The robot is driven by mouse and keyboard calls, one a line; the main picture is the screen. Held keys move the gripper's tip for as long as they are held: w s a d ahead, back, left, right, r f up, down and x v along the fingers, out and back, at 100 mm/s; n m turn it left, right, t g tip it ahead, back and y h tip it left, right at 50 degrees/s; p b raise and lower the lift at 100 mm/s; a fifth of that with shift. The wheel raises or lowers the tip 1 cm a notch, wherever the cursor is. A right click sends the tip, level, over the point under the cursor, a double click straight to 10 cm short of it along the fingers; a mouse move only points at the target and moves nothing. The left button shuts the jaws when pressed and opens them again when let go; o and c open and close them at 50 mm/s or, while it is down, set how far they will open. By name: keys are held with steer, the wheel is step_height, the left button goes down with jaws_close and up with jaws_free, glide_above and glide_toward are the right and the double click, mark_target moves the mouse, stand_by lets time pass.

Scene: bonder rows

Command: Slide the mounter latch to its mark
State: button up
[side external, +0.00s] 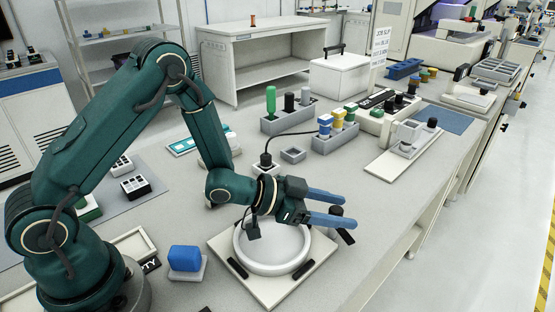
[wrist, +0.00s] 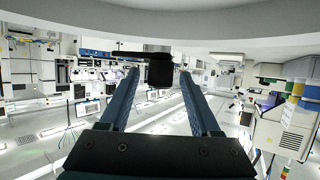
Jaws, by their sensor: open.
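My gripper (side external: 347,212) has two long blue fingers spread apart, reaching right over the edge of a round white unit on a flat base plate (side external: 222,243). A black knob (side external: 336,210), which looks like the mounter latch's handle, shows between the fingers near their tips. In the wrist view the black knob (wrist: 160,71) stands between the open fingertips (wrist: 160,78), with a thin dark bar running left from its top. Gaps show on both sides of it, and the fingers are not closed on it. I cannot make out the latch's mark.
A blue block (side external: 185,258) on a grey stand lies left of the plate. Behind are a grey rack (side external: 288,118) with a green handle, a holder with yellow and blue pieces (side external: 335,137), and a pale fixture board (side external: 392,166). Bare table lies right of the plate.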

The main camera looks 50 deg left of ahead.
mark_target(334, 209)
steer(key=shift+w+d, duration=0.1)
jaws_close()
steer(key=shift+m+g+h, duration=0.5)
steer(key=shift+m+h, duration=0.3)
jaws_free()
steer(key=shift+v, duration=2.55)
